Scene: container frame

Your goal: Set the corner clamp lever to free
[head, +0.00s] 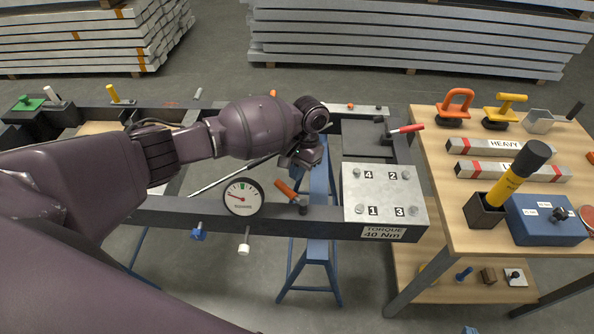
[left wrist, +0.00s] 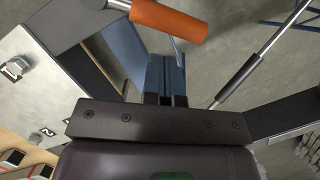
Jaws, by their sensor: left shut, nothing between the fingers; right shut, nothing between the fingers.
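My left gripper (head: 298,168) reaches over the dark frame (head: 267,219) from the left and points down. In the left wrist view its fingers (left wrist: 166,82) are together and empty. A lever with an orange handle (head: 286,189) is on the front rail, just below my gripper. In the left wrist view that orange handle (left wrist: 170,19) lies beyond the fingertips, apart from them. Another lever with a red handle (head: 405,129) sits at the frame's back right corner. No label shows which lever is the corner clamp's. My right gripper is not in view.
A grey plate (head: 384,184) with numbered bolts covers the frame's front right corner. A round gauge (head: 242,197) is on the front rail, left of the orange lever. A wooden bench (head: 440,150) with tools stands at the right. Blue trestles (head: 318,250) are below.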

